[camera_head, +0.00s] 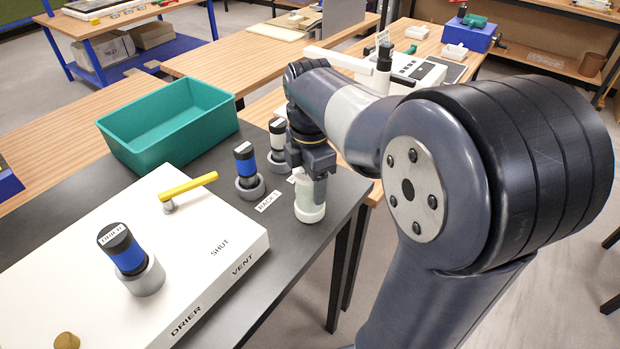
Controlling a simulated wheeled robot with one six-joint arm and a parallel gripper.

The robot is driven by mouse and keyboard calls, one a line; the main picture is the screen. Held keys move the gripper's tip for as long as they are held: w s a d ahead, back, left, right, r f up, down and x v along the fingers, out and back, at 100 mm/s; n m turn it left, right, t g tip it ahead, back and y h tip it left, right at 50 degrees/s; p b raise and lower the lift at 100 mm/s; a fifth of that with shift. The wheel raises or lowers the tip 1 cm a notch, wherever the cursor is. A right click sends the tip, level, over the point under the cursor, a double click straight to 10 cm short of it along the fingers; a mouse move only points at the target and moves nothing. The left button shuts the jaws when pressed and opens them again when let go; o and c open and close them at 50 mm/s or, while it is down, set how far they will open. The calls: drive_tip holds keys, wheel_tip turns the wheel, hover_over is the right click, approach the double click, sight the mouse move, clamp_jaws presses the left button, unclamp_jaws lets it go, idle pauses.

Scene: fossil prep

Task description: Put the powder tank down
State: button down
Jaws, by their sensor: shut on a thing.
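My gripper (312,172) points down near the right edge of the dark bench. It is shut on a pale, whitish-green cylinder with a wide white end, which I take as the powder tank (305,198). The tank is upright; its upper part is hidden by the gripper. I cannot tell whether its base touches the bench or hangs just above it. A blue tank with a black cap (246,162) stands in a grey round holder left of my gripper, by the "RACK 1" label (268,200).
A white drier box (215,235), marked "SHUT" and "VENT", has a yellow handle (190,186) and a labelled blue tank (126,254) in a grey cup on top. A green open bin (170,150) stands behind. The dark bench (85,185) has some bare surface.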

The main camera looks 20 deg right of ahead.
drive_tip(key=shift+f, duration=0.15)
drive_tip(key=shift+c, duration=2.1)
unclamp_jaws()
wheel_tip(320, 180, up, 12)
drive_tip(key=shift+r, duration=0.2)
